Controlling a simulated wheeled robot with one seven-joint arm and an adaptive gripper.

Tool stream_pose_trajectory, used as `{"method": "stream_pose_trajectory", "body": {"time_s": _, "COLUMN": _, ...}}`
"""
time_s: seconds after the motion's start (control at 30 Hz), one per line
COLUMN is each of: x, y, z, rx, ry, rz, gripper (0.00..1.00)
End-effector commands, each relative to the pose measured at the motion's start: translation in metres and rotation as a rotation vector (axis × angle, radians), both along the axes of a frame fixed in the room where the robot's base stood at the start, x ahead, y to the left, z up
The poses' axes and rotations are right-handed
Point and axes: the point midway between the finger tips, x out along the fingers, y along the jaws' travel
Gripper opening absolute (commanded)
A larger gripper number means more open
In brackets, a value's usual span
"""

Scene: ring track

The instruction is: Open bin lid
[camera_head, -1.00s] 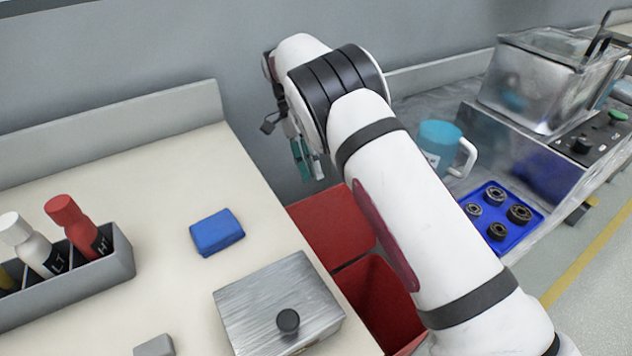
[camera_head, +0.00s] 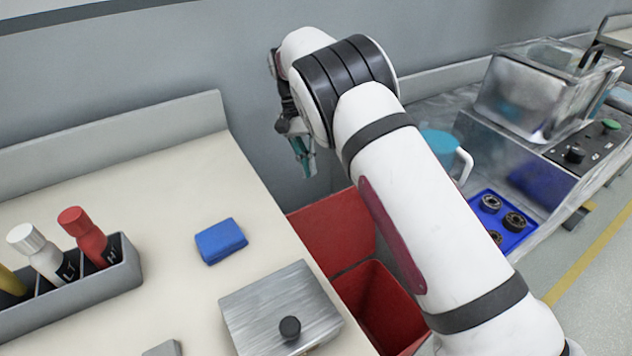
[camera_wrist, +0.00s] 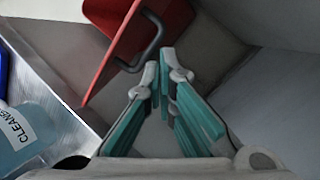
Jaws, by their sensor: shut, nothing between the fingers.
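The red bin (camera_head: 383,300) stands on the floor between the two counters. Its dark red inside shows, partly behind my arm. The red lid (camera_head: 335,230) is swung up and leans back towards the wall, behind the opening. In the wrist view, the red lid (camera_wrist: 112,50) and its dark bent handle (camera_wrist: 155,42) are just beyond my fingertips. My gripper (camera_head: 308,170) hangs above the lid near the wall, with teal fingers. The wrist view shows the fingertips (camera_wrist: 162,68) together and empty. I cannot tell whether they touch the handle.
The left counter (camera_head: 150,200) holds a blue block (camera_head: 220,241), a metal box (camera_head: 280,310) with a black knob, and a grey bottle rack (camera_head: 110,288). The right counter holds a blue mug (camera_head: 440,143), a blue tray (camera_head: 518,235) of rings and a metal machine (camera_head: 545,95).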

Motion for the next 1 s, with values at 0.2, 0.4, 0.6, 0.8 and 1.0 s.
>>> {"method": "stream_pose_trajectory", "body": {"time_s": 0.2, "x": 0.014, "y": 0.005, "z": 0.007, "rx": 0.194, "ry": -0.027, "rz": 0.379, "gripper": 0.0}}
{"method": "stream_pose_trajectory", "body": {"time_s": 0.4, "x": 0.027, "y": 0.008, "z": 0.013, "rx": 0.314, "ry": -0.067, "rz": 0.712, "gripper": 0.0}}
{"method": "stream_pose_trajectory", "body": {"time_s": 0.6, "x": 0.035, "y": 0.01, "z": 0.016, "rx": 0.36, "ry": -0.092, "rz": 0.901, "gripper": 0.0}}
{"method": "stream_pose_trajectory", "body": {"time_s": 0.8, "x": 0.036, "y": 0.01, "z": 0.007, "rx": 0.368, "ry": -0.094, "rz": 0.937, "gripper": 0.0}}
{"method": "stream_pose_trajectory", "body": {"time_s": 1.0, "x": 0.033, "y": 0.007, "z": -0.026, "rx": 0.366, "ry": -0.092, "rz": 0.934, "gripper": 0.0}}
